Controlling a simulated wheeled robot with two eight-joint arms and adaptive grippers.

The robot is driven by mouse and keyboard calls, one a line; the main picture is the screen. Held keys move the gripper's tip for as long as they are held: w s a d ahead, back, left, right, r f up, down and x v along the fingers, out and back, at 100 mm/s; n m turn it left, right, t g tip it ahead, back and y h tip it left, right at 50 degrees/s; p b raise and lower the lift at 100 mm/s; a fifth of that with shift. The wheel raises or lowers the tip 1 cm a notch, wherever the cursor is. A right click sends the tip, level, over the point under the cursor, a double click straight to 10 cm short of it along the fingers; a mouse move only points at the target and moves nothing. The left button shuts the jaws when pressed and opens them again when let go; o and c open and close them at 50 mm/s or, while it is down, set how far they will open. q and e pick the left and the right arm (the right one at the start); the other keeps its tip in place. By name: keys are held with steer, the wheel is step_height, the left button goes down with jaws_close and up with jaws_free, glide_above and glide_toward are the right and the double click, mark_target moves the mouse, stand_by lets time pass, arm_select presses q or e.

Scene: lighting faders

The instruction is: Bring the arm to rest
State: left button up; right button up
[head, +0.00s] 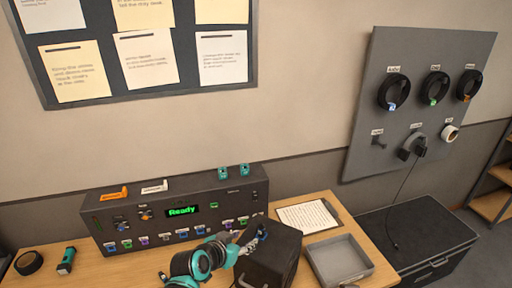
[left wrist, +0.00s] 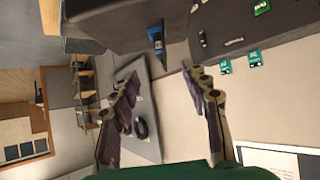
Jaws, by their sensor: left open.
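My left arm, teal and black, comes in at the bottom of the head view. My left gripper (head: 252,238) is in front of the right part of the dark fader console (head: 80,212), close to a black box (head: 273,262). In the left wrist view my left gripper (left wrist: 160,76) has its two fingers wide apart with nothing between them. The console has several coloured faders along its front and a green "Ready" display (head: 182,211). The arm and gripper hide part of the console's lower front. My right gripper is not in view.
A clipboard (head: 308,217) and grey tray (head: 340,260) lie on the wooden table right of the black box. A tape roll (head: 29,263) and teal torch (head: 66,261) lie at the left. A grey wall panel (head: 408,66) holds cable coils. A dark cabinet (head: 415,235) stands at right.

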arm_select(q)
steer(key=s+a+f+n+g+y+b, duration=0.1)
steer(key=s+a+f+n+y+b, duration=0.1)
steer(key=s+a+f+b, duration=0.4)
steer(key=s+a+f+n+g+y+b, duration=0.1)
steer(key=s+a+f+n+y+b, duration=0.2)
steer(key=s+a+f+b, duration=0.3)
steer(key=s+f+b, duration=0.1)
steer(key=s, duration=0.4)
steer(key=shift+s+a+f+g+b, duration=0.2)
steer(key=shift+f+g+b, duration=0.1)
steer(key=shift+f+g, duration=0.1)
